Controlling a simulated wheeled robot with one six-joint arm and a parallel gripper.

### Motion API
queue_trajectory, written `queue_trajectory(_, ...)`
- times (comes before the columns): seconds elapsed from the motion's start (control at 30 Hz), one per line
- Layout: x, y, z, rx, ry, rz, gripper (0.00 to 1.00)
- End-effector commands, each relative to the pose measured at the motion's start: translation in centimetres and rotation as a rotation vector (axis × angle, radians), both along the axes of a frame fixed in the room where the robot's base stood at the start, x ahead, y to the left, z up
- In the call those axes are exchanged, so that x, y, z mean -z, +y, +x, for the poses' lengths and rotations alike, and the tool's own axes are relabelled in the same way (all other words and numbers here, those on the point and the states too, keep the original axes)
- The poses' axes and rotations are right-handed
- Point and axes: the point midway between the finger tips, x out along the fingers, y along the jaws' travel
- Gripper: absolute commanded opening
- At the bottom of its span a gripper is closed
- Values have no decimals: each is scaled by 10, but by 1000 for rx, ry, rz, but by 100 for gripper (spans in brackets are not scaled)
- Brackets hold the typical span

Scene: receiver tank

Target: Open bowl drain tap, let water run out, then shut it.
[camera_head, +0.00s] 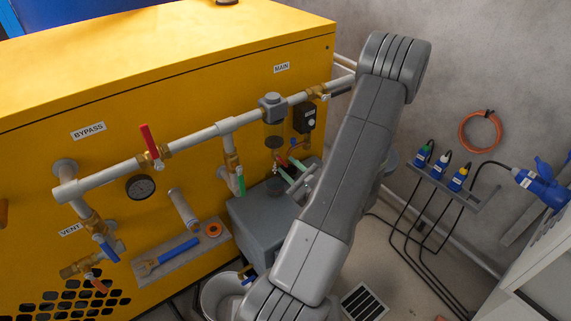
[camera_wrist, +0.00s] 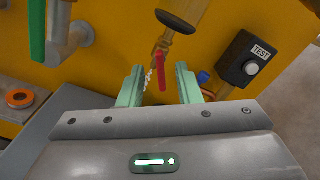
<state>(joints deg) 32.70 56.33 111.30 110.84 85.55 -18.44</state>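The filter bowl (camera_head: 274,133) hangs under the pipe on the yellow tank. Its lower end shows at the top of the wrist view (camera_wrist: 187,12). The drain tap below it has a red lever (camera_wrist: 162,72) on a brass body, with the lever pointing down. My gripper (camera_wrist: 160,84) is open. Its two pale green fingers stand to the left and right of the red lever, with visible gaps on both sides. Small whitish specks show left of the lever; I cannot tell whether they are water. In the head view my arm partly hides the gripper (camera_head: 293,171).
A black box with a TEST button (camera_wrist: 245,58) is right of the tap. A green-handled valve (camera_head: 239,180) is to the left. A grey box (camera_head: 262,230) stands below the gripper. A shelf with a wrench (camera_head: 180,260) and a bucket (camera_head: 217,295) are lower left.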

Motion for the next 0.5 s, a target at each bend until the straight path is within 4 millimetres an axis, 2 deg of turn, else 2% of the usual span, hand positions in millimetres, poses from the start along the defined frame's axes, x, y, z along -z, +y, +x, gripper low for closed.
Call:
queue_trajectory(0.2, 0, 12, 17, -2, 1, -1, 31)
queue_trajectory(0.5, 0, 14, 20, 1, 1, 1, 31)
